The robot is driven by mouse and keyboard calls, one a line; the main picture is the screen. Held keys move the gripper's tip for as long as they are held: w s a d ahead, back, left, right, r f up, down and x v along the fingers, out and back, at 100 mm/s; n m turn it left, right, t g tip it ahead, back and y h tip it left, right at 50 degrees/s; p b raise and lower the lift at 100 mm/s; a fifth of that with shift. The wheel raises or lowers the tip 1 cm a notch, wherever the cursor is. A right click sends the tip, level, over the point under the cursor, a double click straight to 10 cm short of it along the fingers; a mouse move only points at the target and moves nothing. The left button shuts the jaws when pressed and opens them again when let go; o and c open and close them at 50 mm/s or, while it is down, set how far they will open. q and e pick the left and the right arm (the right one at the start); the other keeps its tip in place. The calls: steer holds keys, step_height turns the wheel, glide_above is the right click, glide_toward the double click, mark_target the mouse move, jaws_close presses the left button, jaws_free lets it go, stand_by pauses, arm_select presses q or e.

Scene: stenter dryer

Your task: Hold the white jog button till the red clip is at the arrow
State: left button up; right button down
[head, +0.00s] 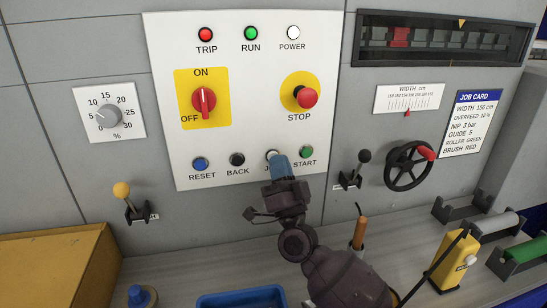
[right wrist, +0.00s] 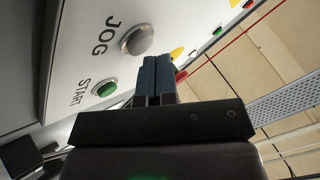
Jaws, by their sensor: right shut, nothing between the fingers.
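The white jog button (head: 271,154) is on the white control panel, mostly hidden by my right gripper (head: 281,168) in the head view. In the right wrist view the jog button (right wrist: 138,40) shows as a pale round cap with JOG beside it. My right gripper (right wrist: 156,72) is shut and empty, its blue fingertips close to the button; I cannot tell if they touch it. The red clip (head: 400,37) is in the dark window at the upper right. The yellow arrow (head: 461,23) is on the window's top edge, and the clip is left of it. My left gripper is not in view.
The green start button (head: 307,152) is just right of the jog button, and the black back button (head: 237,159) is to its left. The red stop button (head: 307,97) is above. A black lever (head: 358,168) and handwheel (head: 409,166) stand to the right.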

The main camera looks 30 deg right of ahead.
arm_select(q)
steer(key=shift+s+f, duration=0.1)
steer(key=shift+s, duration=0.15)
arm_select(e)
steer(key=shift+w+d, duration=0.1)
steer(key=shift+w, duration=0.25)
stand_by(0.3)
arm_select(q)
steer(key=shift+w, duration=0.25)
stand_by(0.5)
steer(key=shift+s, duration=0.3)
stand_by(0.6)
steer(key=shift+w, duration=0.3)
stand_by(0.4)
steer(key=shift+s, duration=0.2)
arm_select(e)
steer(key=shift+s, duration=0.1)
stand_by(0.4)
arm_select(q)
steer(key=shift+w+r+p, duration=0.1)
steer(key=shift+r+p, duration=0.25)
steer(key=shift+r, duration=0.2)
arm_select(e)
steer(key=shift+s+a, duration=0.25)
steer(key=shift+s, duration=0.45)
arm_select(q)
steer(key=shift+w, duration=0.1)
